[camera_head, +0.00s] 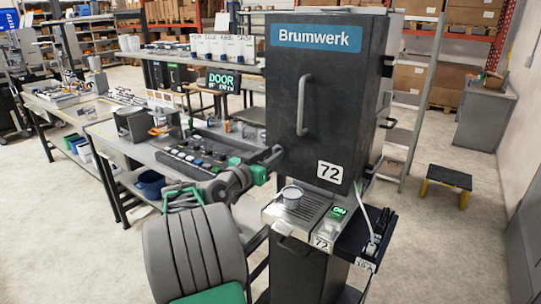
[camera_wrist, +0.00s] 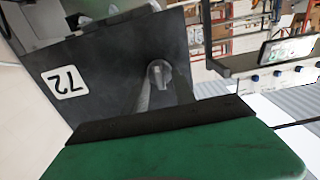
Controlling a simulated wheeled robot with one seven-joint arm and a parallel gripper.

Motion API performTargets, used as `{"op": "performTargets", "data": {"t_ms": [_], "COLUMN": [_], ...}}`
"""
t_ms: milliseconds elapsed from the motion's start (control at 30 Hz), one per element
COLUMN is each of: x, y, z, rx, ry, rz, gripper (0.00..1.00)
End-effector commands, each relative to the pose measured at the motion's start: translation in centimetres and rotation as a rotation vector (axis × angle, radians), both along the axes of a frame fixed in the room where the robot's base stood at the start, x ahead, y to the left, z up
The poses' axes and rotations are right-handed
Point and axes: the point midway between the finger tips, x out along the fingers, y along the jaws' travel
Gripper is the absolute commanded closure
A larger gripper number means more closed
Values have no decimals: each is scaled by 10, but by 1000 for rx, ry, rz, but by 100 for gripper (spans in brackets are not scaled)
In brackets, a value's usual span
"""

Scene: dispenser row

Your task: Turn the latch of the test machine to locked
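The test machine (camera_head: 330,75) is a tall dark cabinet marked "Brumwerk" and "72", with a grey vertical door handle. A short grey lever (camera_head: 273,154) at its lower left edge looks like the latch; its exact setting is too small to tell. My gripper (camera_head: 260,173) has green fingers and is close beside this lever; I cannot tell whether they touch. In the wrist view a large green and black finger fills the bottom, below a grey rounded bar (camera_wrist: 158,75) on the dark machine; I cannot tell whether that is latch or handle. The finger gap is hidden.
A silver cup (camera_head: 292,197) stands on the machine's drip tray, beside a lit green "ON" switch (camera_head: 338,212). A bench with a button panel (camera_head: 195,158) is to the left. A sign (camera_head: 223,81) reads "DOOR". A step stool (camera_head: 446,183) stands on open floor at right.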

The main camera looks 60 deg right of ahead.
Motion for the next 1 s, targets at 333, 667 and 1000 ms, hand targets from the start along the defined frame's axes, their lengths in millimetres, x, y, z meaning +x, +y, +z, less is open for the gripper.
{"op": "performTargets", "data": {"t_ms": [333, 667, 1000], "x": [0, 0, 0], "y": [0, 0, 0], "z": [0, 0, -1], "rx": [1, 1, 5], "ry": [0, 0, 27], "rz": [0, 0, 0], "gripper": [97, 100, 100]}}
